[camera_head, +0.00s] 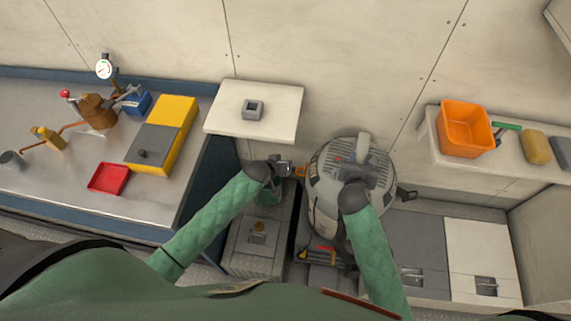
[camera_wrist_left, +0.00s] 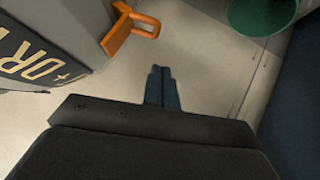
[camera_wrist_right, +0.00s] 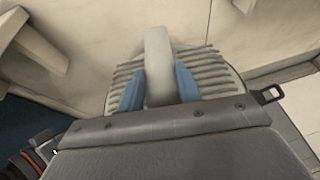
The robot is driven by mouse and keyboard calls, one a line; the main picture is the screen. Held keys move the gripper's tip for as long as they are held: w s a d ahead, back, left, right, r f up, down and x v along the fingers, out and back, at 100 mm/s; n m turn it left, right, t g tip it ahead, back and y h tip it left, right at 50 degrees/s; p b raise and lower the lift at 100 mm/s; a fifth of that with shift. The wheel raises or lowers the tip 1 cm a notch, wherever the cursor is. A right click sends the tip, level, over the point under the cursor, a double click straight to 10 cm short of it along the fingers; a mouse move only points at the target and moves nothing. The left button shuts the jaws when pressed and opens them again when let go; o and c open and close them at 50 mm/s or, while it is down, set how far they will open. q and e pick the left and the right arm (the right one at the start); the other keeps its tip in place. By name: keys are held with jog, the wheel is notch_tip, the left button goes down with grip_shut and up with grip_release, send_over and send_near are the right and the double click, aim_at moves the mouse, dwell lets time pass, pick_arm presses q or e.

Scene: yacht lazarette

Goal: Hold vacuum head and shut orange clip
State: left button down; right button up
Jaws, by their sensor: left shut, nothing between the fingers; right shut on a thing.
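The vacuum head (camera_head: 325,160) is a grey ribbed dome with a pale handle (camera_head: 362,148) on top, seated on the vacuum body. My right gripper (camera_wrist_right: 159,82) is shut on the handle (camera_wrist_right: 158,55), with its blue fingers on either side of it. The orange clip (camera_wrist_left: 130,32) sticks out from the left side of the vacuum; it also shows small in the head view (camera_head: 299,171). My left gripper (camera_wrist_left: 161,70) is shut and empty, below and right of the clip in its wrist view and apart from it. My right wrist hides part of the head.
A green bucket (camera_wrist_left: 262,14) stands close to the left gripper. A pale shelf with a grey square part (camera_head: 252,110) is behind the left arm. A dark latch (camera_wrist_right: 270,94) sits on the vacuum's right side. An orange bin (camera_head: 465,128) stands on the right shelf.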

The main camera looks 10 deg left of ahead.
pick_arm(q)
jog(key=v, duration=1.2)
pick_arm(e)
jog(key=o, duration=1.3)
jog(key=shift+c, duration=0.2)
jog(key=shift+s, duration=0.1)
